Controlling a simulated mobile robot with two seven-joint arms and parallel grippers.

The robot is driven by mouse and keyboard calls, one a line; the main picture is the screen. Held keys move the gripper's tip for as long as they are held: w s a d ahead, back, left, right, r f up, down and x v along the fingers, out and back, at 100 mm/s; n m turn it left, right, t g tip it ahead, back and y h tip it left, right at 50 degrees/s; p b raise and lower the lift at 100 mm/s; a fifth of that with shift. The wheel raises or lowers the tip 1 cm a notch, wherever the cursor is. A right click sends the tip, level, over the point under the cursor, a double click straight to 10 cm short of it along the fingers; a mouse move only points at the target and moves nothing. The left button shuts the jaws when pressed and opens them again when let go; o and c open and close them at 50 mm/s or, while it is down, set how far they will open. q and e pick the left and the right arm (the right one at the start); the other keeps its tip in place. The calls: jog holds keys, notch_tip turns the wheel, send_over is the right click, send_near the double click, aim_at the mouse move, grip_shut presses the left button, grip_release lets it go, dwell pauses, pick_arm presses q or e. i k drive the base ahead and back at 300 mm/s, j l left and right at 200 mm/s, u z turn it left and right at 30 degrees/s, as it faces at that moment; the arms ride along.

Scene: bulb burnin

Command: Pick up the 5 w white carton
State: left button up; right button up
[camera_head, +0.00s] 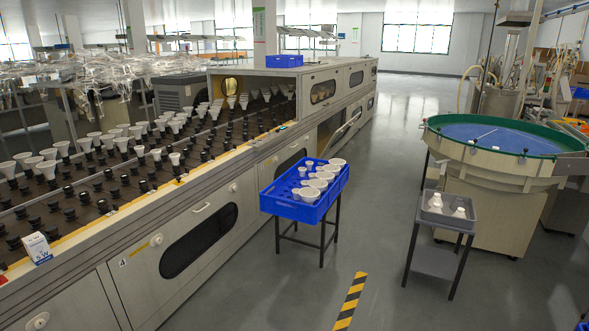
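The white carton (37,247) stands upright at the near left, on the front edge of the long burn-in machine. It has a blue band with white lettering near its bottom, which looks like "5 W". Neither of my grippers shows in the head view, and nothing is touching the carton.
The long machine (205,217) carries rows of black sockets, some with white bulbs. A blue crate (307,213) of bulbs sits on a stand beside it. A grey cart (433,262) and a round green-rimmed table (485,131) stand right. Grey floor between is clear.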

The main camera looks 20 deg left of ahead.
aim_at(36, 245)
jog(key=i+u, duration=0.3)
jog(key=i, duration=0.2)
jog(key=i+l+u, duration=0.1)
jog(key=i+u, duration=0.2)
jog(key=i, duration=0.2)
jog(key=i+u, duration=0.8)
jog(key=u, duration=0.15)
jog(key=k+l, duration=0.05)
